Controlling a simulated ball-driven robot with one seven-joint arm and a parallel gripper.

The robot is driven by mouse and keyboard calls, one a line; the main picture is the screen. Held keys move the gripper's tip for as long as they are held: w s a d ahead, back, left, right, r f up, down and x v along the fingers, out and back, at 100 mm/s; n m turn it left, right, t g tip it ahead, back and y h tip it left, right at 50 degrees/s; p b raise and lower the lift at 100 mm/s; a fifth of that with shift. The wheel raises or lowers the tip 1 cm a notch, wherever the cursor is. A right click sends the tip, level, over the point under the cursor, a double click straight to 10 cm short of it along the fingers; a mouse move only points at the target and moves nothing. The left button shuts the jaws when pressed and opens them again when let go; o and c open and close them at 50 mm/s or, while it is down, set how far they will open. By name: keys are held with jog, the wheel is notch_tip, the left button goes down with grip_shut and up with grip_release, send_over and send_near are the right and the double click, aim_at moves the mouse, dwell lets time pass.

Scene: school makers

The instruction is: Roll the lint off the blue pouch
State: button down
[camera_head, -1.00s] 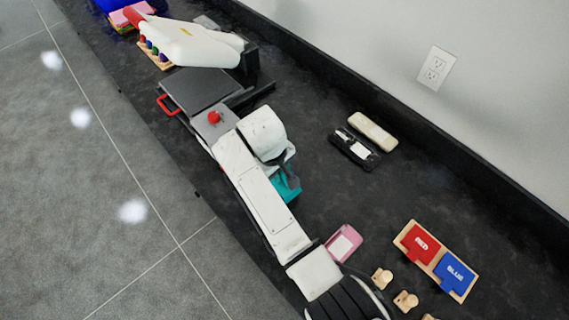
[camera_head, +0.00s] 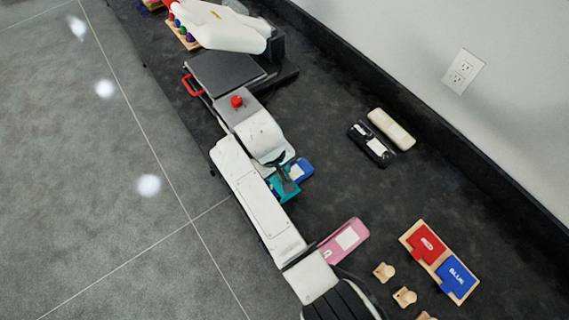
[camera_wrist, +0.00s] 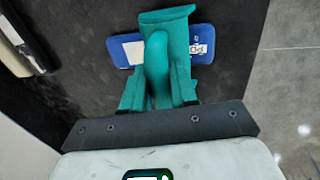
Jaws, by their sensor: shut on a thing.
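The blue pouch (camera_head: 306,167) lies flat on the dark counter, with a white label. It is partly hidden under my gripper (camera_head: 284,185). In the wrist view the pouch (camera_wrist: 203,33) shows on both sides of a teal tool (camera_wrist: 167,17), which crosses over its middle. My gripper (camera_wrist: 157,75) is shut on this tool, which looks like a lint roller. Where the teal tool ends and the fingers begin is hard to tell, as is whether the tool touches the pouch. No lint can be made out.
A pink labelled pouch (camera_head: 345,240) lies close to my arm. The counter's middle is clear.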

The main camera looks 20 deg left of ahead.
jog(key=shift+s+a, duration=0.75)
jog(key=shift+s, duration=0.25)
jog(key=shift+s+a, duration=0.75)
jog(key=shift+s, duration=0.2)
jog(key=shift+w, duration=0.1)
jog(key=shift+w+d+b, duration=0.35)
jog(key=shift+w+d, duration=1.2)
jog(key=shift+w, duration=0.4)
jog(key=shift+w+d+b, duration=0.3)
jog(key=shift+w+d, duration=1.2)
jog(key=shift+w, duration=0.45)
jog(key=shift+w+d+b, duration=0.35)
jog(key=shift+w+d, duration=1.2)
jog(key=shift+w, duration=0.4)
notch_tip(320, 180, up, 7)
jog(key=p, duration=0.2)
